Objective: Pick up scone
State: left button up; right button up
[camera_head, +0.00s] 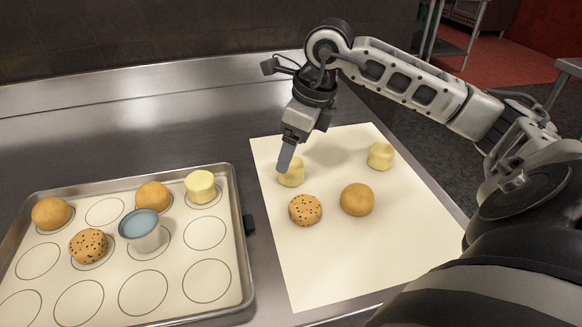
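A pale yellow, round, thick scone (291,178) sits on the white paper sheet (335,262), near its upper left. My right gripper (285,160) points down at this scone, with the visible finger overlapping its upper left side. The gripper shows edge-on, so I cannot tell its opening or whether it touches the scone. A second pale scone (381,156) sits at the sheet's upper right. A third pale scone (201,186) is on the baking tray (241,252), in a circle at its upper right. My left gripper is not in view.
A speckled cookie (305,210) and a golden bun (357,199) lie on the sheet below the scones. The tray also holds two golden buns, a speckled cookie (88,246) and a blue-topped cup (143,229). Several printed circles are empty. The steel counter behind is clear.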

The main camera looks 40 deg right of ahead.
aim_at(292, 163)
jog(key=x, duration=0.5)
jog(key=shift+s+d+f+p, duration=0.2)
jog(key=shift+s+d+p, duration=0.05)
jog(key=shift+p, duration=0.05)
jog(key=shift+c, duration=0.3)
jog(key=c, duration=1)
jog(key=shift+r, duration=0.15)
